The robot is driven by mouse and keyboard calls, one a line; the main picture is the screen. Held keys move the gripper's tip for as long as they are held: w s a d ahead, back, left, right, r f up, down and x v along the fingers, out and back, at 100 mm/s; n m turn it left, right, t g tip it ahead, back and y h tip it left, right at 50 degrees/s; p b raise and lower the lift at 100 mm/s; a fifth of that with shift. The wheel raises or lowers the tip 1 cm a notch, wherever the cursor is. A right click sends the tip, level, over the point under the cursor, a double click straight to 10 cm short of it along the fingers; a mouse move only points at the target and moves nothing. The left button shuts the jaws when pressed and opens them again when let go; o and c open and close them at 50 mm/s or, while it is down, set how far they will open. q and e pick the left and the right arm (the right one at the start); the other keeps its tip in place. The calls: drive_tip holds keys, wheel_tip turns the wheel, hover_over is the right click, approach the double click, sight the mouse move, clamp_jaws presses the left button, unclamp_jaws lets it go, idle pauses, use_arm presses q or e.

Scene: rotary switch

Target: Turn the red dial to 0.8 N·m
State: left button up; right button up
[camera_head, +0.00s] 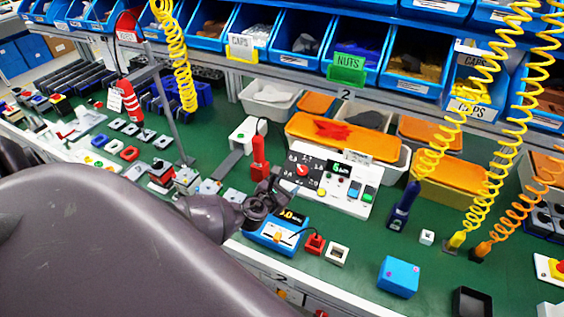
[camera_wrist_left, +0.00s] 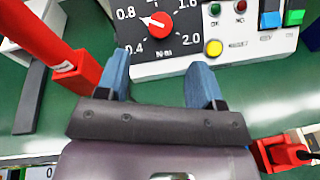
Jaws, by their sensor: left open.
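The red dial (camera_head: 302,170) sits on a black panel face of a white control box (camera_head: 345,200) in the middle of the bench. It also shows in the left wrist view (camera_wrist_left: 160,29), where its white pointer points left and slightly up, toward the 0.8 mark. Marks 0.4, 0.8 and 2.0 and the unit N·m are readable around it. My left gripper (camera_head: 268,190) is open and stands at the front left of the box. In the left wrist view its two blue fingertips (camera_wrist_left: 160,75) are spread, apart from the dial, with nothing between them. My right gripper is not visible.
A red handheld tool (camera_head: 259,158) stands just left of the box. A blue device with a display (camera_head: 277,236) lies under my gripper. Yellow coiled cables (camera_head: 465,130) hang at the right. Orange-lidded bins (camera_head: 340,138) stand behind. Green bench shows at front right.

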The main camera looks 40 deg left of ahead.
use_arm(q)
drive_tip(key=shift+v, duration=1)
